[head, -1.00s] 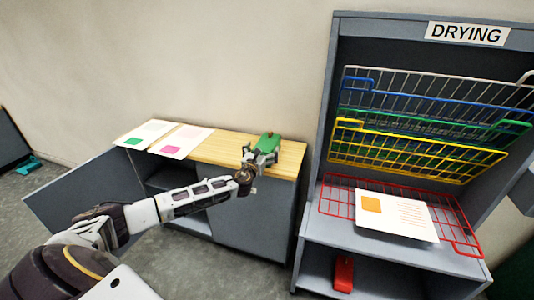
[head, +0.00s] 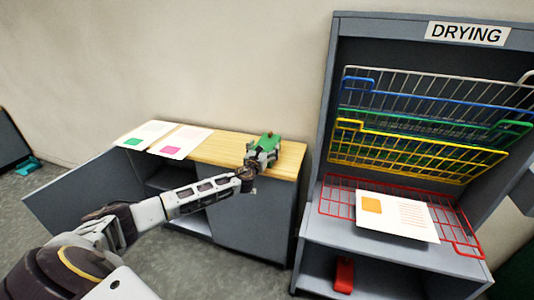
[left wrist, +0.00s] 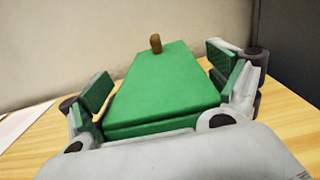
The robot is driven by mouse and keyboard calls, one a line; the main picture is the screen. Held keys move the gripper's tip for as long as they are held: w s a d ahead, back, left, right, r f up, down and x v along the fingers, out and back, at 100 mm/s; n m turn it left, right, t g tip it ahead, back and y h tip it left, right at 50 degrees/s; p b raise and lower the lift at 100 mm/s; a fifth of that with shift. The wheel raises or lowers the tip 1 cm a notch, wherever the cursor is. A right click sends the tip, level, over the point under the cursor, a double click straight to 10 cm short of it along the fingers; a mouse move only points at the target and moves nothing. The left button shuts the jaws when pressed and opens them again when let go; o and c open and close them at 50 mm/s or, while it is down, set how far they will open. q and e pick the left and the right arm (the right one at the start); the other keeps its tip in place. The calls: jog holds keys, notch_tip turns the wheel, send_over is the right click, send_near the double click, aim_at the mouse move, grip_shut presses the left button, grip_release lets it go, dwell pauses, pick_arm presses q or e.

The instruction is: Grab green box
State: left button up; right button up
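The green box (head: 265,141) with a small brown knob on top sits on the wooden cabinet top, near its right end. In the left wrist view the green box (left wrist: 165,85) fills the middle, its lid tapering away from me. My left gripper (head: 260,157) reaches it from the front. Its two fingers with green pads (left wrist: 160,85) stand on either side of the box, with narrow gaps visible, so it looks open around the box. The box's far end and underside are hidden. My right gripper is not in view.
The wooden cabinet top (head: 225,150) carries a sheet with a green patch (head: 146,133) and one with a pink patch (head: 181,142) at left. An open cabinet door (head: 85,195) juts forward. The drying rack (head: 320,150) with coloured wire shelves stands close at right.

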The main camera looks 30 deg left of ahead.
pick_arm(q)
jog(key=c, duration=0.6)
jog(key=shift+r, duration=0.1)
jog(key=shift+r, duration=0.35)
jog(key=shift+r+p, duration=0.35)
jog(key=shift+r, duration=0.25)
notch_tip(320, 180, up, 6)
jog(key=shift+r+p, duration=0.15)
jog(key=shift+p, duration=0.75)
jog(key=shift+r, duration=0.85)
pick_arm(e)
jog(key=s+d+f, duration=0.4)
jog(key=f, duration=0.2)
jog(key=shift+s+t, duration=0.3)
